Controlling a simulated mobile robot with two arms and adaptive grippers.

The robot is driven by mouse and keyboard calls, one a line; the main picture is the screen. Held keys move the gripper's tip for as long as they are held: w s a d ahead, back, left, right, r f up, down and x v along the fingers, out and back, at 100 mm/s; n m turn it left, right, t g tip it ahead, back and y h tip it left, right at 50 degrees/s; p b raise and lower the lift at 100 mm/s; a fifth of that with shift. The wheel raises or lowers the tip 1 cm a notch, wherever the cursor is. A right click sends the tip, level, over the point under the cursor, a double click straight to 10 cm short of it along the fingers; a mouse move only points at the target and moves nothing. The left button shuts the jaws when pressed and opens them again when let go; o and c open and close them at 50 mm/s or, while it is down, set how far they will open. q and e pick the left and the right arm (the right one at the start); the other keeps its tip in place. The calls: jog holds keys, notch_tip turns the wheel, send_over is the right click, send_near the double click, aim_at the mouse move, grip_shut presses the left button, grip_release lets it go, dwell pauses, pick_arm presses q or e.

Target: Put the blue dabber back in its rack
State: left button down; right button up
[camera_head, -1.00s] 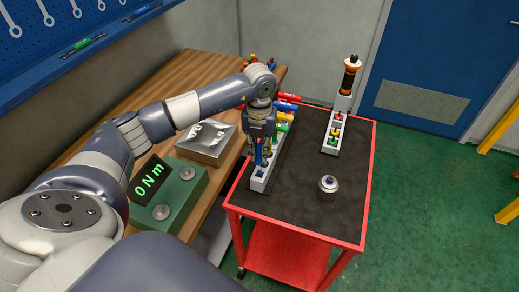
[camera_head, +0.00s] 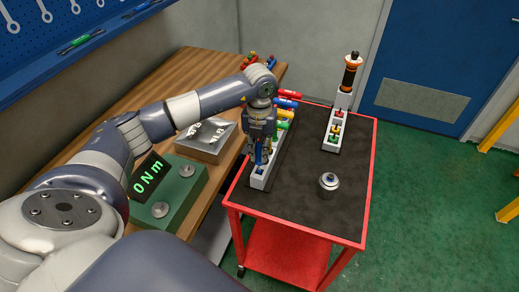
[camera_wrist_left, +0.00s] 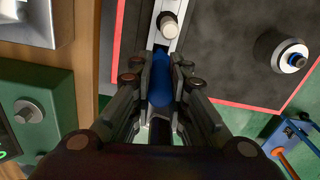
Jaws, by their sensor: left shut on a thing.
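The blue dabber (camera_wrist_left: 160,82) is between the fingers of my left gripper (camera_wrist_left: 161,75), which is shut on it. In the head view my left gripper (camera_head: 262,150) points down over the near part of the long pale rack (camera_head: 259,182) at the cart's left side. The blue dabber's lower end is close to the rack; I cannot tell whether it is seated in a hole. Several coloured dabbers, yellow (camera_head: 287,113) among them, stick out behind my gripper. In the wrist view a white-capped piece (camera_wrist_left: 168,28) stands in the rack ahead of the dabber. My right gripper is out of view.
The red cart's dark top (camera_head: 290,200) is mostly clear. A round metal pot (camera_head: 328,186) stands at its front right. A second pale rack (camera_head: 333,138) with a black and orange tool (camera_head: 351,75) stands behind. A green torque meter (camera_head: 172,195) sits on the wooden bench.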

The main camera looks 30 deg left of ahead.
aim_at(259, 160)
pick_arm(q)
jog(key=shift+f+b, duration=0.35)
jog(key=shift+f, duration=0.25)
jog(key=shift+f+b, duration=0.75)
jog(key=shift+f, duration=0.2)
dwell(0.6)
jog(key=shift+f+b, duration=0.65)
jog(key=shift+f, duration=0.25)
dwell(0.6)
jog(key=shift+s+f, duration=0.1)
jog(key=shift+f, duration=0.05)
dwell(0.8)
jog(key=c, duration=1.5)
grip_release()
